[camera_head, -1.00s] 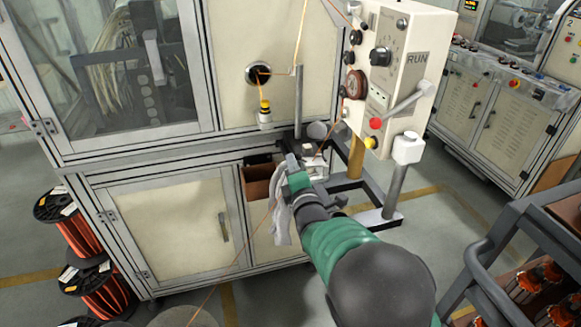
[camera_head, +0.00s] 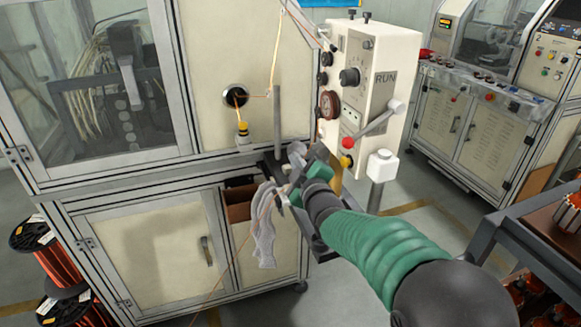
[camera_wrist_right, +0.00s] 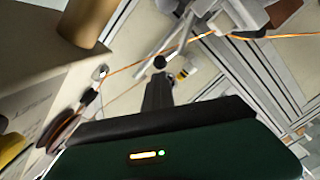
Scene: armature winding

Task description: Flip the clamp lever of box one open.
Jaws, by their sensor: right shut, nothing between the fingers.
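A pale control box (camera_head: 385,72) marked RUN stands on a post right of the centre in the head view. A grey lever (camera_head: 378,122) with a round end slants across its lower part, above a red knob (camera_head: 347,143). I cannot tell which part is the clamp lever of box one. My right gripper (camera_head: 287,178) is just below and left of the box, by an upright grey rod (camera_head: 277,118), and partly hides the metal parts there. In the right wrist view its dark fingers (camera_wrist_right: 158,88) are together and empty. My left gripper is not in view.
A large cabinet (camera_head: 140,235) fills the left. A pale cloth (camera_head: 262,235) hangs beside my gripper. An orange wire runs from a round port (camera_head: 236,97). Wire spools (camera_head: 55,260) stand at lower left, and a dark rack (camera_head: 500,235) at right.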

